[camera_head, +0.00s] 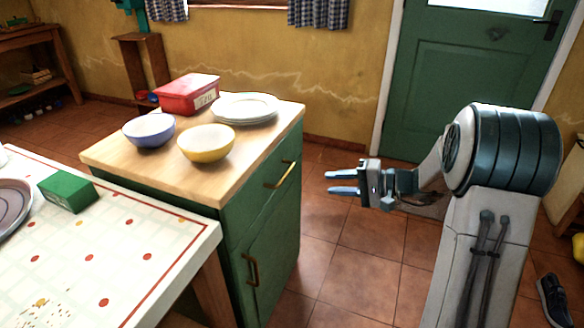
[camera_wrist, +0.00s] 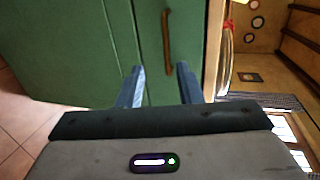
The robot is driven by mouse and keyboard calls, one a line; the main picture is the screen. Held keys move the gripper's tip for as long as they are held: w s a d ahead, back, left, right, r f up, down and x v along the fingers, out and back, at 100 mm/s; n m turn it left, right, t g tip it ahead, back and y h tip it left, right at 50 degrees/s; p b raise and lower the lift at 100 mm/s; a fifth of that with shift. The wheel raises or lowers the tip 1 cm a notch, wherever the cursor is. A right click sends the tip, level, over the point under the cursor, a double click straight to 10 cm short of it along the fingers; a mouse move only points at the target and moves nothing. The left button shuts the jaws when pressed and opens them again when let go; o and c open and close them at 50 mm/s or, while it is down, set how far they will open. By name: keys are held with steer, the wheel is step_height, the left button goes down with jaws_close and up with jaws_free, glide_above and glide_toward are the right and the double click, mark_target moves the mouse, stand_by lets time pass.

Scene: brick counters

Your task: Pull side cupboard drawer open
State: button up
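The green side cupboard (camera_head: 270,235) has a wooden top. Its upper drawer (camera_head: 262,190) looks closed, flush with the front, and carries a brass bar handle (camera_head: 279,175). My gripper (camera_head: 329,182) is in the air to the right of the drawer front, with its blue fingers pointing at it. In the wrist view my gripper (camera_wrist: 160,85) is open and empty. The drawer handle (camera_wrist: 167,40) shows ahead, in line with the gap between the fingers and apart from them. The lower part of the fingers is hidden by the gripper body.
The cupboard top holds a red box (camera_head: 190,94), stacked plates (camera_head: 245,108), a blue bowl (camera_head: 149,130) and a yellow bowl (camera_head: 206,143). The lower door has its own handle (camera_head: 252,270). A table (camera_head: 140,235) stands at left. Tiled floor (camera_head: 350,245) before the cupboard is clear.

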steer(key=w+b+x, duration=0.2)
steer(key=x, duration=1.1)
steer(key=shift+r+t+b, duration=0.3)
steer(key=shift+r+t, duration=0.05)
steer(key=shift+t, duration=0.05)
jaws_close()
steer(key=shift+d, duration=0.15)
